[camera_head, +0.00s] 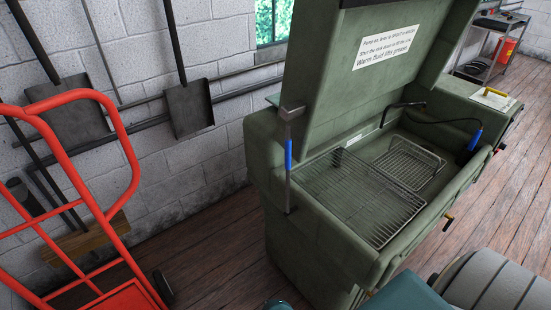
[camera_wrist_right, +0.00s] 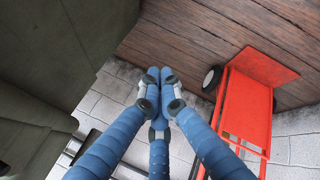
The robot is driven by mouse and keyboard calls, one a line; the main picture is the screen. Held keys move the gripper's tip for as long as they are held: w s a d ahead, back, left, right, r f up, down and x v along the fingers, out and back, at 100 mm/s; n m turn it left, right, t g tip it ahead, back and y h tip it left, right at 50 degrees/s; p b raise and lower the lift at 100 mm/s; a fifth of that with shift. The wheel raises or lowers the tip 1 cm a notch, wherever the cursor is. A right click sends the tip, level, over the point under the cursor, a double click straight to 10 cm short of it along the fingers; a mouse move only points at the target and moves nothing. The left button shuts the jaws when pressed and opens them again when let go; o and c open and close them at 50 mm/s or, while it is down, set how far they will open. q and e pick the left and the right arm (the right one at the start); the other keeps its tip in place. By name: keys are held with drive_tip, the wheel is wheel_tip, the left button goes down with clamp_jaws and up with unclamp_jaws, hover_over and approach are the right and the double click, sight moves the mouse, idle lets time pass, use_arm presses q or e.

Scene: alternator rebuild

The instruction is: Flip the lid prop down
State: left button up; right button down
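The green parts washer (camera_head: 290,240) stands open, its lid (camera_head: 345,70) raised and tilted back, with a printed label (camera_head: 386,47) on its inner face. The prop is not recognisable there. My left gripper is not in view.
Wire baskets (camera_head: 365,195) lie in the washer's basin, with a blue-handled brush (camera_head: 474,141) at its right. A red hand truck (camera_head: 105,205) stands left and also shows in the wrist view (camera_wrist_right: 245,105). Shovels (camera_head: 190,108) hang on the wall. Wooden floor (camera_head: 215,250) is clear between.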

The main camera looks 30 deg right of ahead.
drive_tip(key=w+d+r+n+t+h, duration=0.1)
drive_tip(key=w+r+t, duration=0.1)
drive_tip(key=w+r, duration=0.4)
drive_tip(key=w+d+r+t+h, duration=0.1)
drive_tip(key=w+r, duration=0.2)
drive_tip(key=r, duration=0.4)
drive_tip(key=w+d+r+t+h, duration=0.1)
drive_tip(key=d+r+t+h, duration=0.1)
drive_tip(key=r, duration=1.4)
drive_tip(key=w+d+r+t+h, duration=0.2)
drive_tip(key=d+r+h, duration=0.1)
drive_tip(key=r, duration=1.3)
drive_tip(key=shift+w+d+h, duration=0.2)
drive_tip(key=shift+w+h, duration=0.1)
drive_tip(key=shift+h, duration=0.3)
drive_tip(key=shift+d+r, duration=0.1)
drive_tip(key=shift+r, duration=0.05)
drive_tip(key=r+p+x, duration=0.1)
drive_tip(key=p+x, duration=0.3)
drive_tip(key=x, duration=0.6)
drive_tip(key=p, duration=0.2)
hover_over(288, 175)
drive_tip(key=w+a, duration=0.1)
drive_tip(key=a, duration=0.2)
drive_tip(key=shift+w+d+f, duration=0.15)
drive_tip(key=shift+d+f, duration=0.1)
drive_tip(key=shift+f, duration=0.2)
